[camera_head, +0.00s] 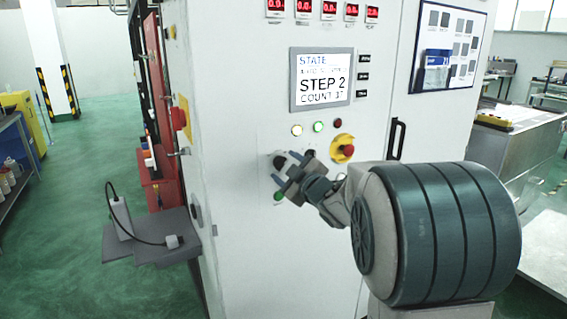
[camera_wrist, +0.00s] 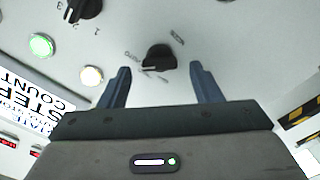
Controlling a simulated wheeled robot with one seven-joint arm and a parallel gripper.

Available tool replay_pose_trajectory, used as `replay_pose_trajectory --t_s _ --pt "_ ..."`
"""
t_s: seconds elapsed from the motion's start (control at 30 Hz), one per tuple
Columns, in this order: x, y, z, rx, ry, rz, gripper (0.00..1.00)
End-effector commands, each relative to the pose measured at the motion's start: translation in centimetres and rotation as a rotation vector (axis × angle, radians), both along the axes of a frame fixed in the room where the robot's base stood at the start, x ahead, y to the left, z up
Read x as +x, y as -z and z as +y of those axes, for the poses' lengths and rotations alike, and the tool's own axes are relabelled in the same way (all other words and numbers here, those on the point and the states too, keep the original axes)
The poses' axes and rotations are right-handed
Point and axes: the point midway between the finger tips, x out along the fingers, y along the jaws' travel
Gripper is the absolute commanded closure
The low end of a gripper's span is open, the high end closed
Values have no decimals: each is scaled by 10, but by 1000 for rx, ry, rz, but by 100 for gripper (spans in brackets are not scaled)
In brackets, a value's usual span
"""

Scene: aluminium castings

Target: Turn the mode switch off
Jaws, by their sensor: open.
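A black rotary switch (camera_wrist: 158,57) sits on the white panel between my finger tips in the wrist view. Small labels surround it; they are mostly too blurred to read, and its exact setting is hard to tell. My gripper (camera_wrist: 160,68) is open, one finger on either side of the switch, with no visible contact. In the head view my gripper (camera_head: 287,169) is close to the cabinet front, beside a black knob (camera_head: 280,162) that it partly hides. A second black knob (camera_wrist: 85,9) marked with numbers shows at the top left of the wrist view.
A red emergency stop on yellow (camera_head: 347,150) is right of my gripper, and a green button (camera_head: 279,196) is just below it. A display (camera_head: 321,79) reading "STEP 2" and lit lamps (camera_head: 318,126) are above. A door handle (camera_head: 397,139) stands out at the right.

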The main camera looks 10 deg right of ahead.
Motion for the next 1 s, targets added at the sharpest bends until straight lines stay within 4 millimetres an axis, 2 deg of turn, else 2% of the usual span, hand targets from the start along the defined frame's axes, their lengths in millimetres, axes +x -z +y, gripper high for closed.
replay_pose_trajectory --t_s 0.2,0.53,0.7,1.0 --pt "16 0 5 0 0 1 42" --pt "18 0 6 0 0 0 42" --pt "18 0 6 0 0 0 87" --pt "18 2 6 -22 -1 -8 86"
